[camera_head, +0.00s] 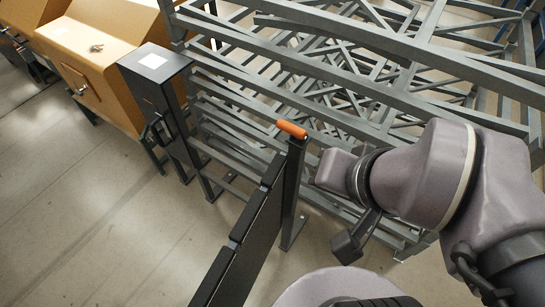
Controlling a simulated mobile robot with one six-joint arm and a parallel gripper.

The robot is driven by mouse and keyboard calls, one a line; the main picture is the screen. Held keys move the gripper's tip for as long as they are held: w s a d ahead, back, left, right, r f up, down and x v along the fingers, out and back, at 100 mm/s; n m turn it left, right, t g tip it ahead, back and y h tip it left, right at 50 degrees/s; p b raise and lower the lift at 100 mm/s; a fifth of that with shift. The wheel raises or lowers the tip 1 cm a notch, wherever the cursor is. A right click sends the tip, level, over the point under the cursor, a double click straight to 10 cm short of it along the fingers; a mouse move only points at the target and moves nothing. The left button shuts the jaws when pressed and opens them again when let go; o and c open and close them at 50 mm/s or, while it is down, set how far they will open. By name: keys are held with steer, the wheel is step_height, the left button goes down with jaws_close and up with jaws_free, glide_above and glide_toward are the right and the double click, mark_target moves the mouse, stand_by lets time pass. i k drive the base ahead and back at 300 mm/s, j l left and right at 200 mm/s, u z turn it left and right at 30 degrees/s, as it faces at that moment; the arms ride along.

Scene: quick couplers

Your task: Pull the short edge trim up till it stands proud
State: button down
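Nothing is visibly held.
Grey metal racks (400,75) fill the space behind the post and run close to my arm. A dark post box (155,70) with a white label and tan cabinets (105,60) stand at upper left. Dark panels (250,230) run toward the front. Floor (90,220) at left is clear.

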mark_target(271, 175)
steer(key=i+l+u, duration=0.1)
steer(key=u, duration=0.3)
steer(key=i+l+u, duration=0.2)
steer(key=u, duration=0.2)
steer(key=i+l+u, duration=0.1)
steer(key=u, duration=0.3)
steer(key=l, duration=0.1)
